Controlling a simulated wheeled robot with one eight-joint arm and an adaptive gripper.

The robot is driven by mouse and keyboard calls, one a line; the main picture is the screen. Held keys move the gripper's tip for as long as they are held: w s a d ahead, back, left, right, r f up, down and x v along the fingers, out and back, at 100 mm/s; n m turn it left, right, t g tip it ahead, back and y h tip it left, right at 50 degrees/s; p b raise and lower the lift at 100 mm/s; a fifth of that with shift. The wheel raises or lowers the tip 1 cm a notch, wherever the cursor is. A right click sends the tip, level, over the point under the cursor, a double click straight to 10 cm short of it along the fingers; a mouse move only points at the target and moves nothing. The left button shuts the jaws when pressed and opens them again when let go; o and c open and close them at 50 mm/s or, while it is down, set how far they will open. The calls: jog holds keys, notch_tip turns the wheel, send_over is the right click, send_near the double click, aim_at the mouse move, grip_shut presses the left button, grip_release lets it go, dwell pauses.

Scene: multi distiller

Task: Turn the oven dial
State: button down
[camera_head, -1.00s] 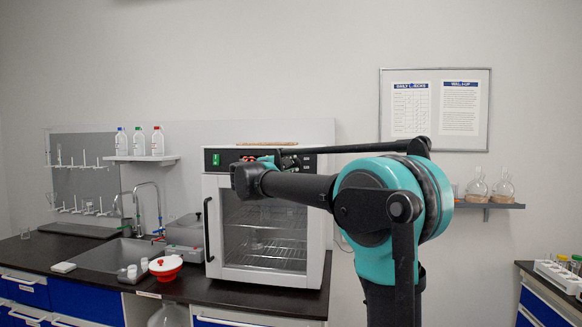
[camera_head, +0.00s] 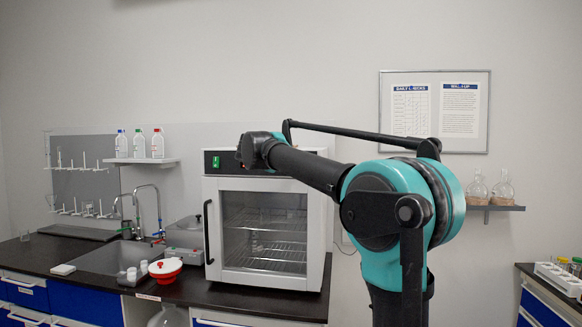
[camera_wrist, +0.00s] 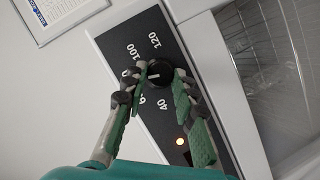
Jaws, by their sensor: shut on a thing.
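The oven (camera_head: 268,234) is a white cabinet with a glass door on the counter in the head view. Its black control panel with numbers shows in the wrist view (camera_wrist: 135,50), tilted in the picture. The dial (camera_wrist: 158,73) is a round black knob with a white pointer mark. My gripper (camera_wrist: 160,84) has its two green-padded fingers on either side of the dial, shut on it. In the head view my arm hides most of the control panel, and the fingertips do not show.
An orange light (camera_wrist: 181,141) glows on the panel. A red-and-white container (camera_head: 165,269) and a sink (camera_head: 110,257) lie left of the oven. A shelf with flasks (camera_head: 490,207) is on the wall to the right. A notice board (camera_head: 435,108) hangs above it.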

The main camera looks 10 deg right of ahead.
jog(key=shift+m+y, duration=0.4)
dwell(0.3)
jog(key=c, duration=1.2)
grip_release()
jog(key=shift+s, duration=0.1)
jog(key=v, duration=1.1)
jog(key=shift+s+a, duration=0.25)
jog(key=shift+s, duration=0.05)
